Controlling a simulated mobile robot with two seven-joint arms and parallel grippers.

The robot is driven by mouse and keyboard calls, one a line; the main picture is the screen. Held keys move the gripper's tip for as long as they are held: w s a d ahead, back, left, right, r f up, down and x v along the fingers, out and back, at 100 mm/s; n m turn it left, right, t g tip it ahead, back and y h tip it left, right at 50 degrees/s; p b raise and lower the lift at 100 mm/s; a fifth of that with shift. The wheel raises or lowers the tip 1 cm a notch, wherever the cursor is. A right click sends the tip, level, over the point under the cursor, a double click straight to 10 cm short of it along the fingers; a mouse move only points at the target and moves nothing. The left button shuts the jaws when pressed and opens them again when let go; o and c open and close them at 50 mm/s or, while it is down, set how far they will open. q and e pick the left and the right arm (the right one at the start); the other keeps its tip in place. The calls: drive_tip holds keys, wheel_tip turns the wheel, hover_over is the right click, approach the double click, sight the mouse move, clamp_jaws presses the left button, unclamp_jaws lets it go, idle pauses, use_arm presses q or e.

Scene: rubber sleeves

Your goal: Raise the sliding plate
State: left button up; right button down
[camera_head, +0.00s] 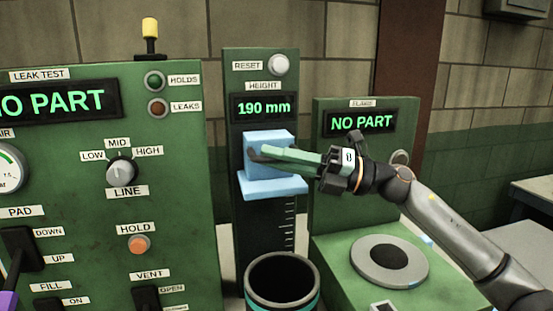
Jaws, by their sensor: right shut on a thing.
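The sliding plate (275,188) is a light blue block with a ledge at its foot. It sits on the dark scale of the green height stand, below a display reading 190 mm. My right gripper (256,153) reaches in from the right with long green fingers. Its dark fingertips are shut on the front of the sliding plate; the exact hold is hard to make out. A purple piece with a dark tip shows at the bottom left edge, perhaps part of my left gripper; too little shows to tell its jaws.
A dark open cylinder with a teal band (283,262) stands below the plate. Left is the green leak test panel (190,210) with switches. Right is a green flange station (340,255) with a grey ring (366,269) and a NO PART display.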

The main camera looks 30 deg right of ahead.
drive_tip(key=shift+d+r, duration=0.1)
drive_tip(key=shift+r, duration=0.35)
drive_tip(key=c, duration=1)
unclamp_jaws()
drive_tip(key=shift+s, duration=0.1)
drive_tip(key=shift+o, duration=0.8)
drive_tip(key=shift+f, duration=0.15)
drive_tip(key=shift+s+d+f+b, duration=0.2)
drive_tip(key=shift+d+f+b, duration=0.15)
drive_tip(key=shift+b, duration=0.1)
drive_tip(key=b+v, duration=0.6)
drive_tip(key=v, duration=0.5)
drive_tip(key=shift+s+r+b, duration=0.2)
drive_tip(key=shift+r+b, duration=0.05)
drive_tip(key=shift+b, duration=0.15)
drive_tip(key=shift+d, duration=0.1)
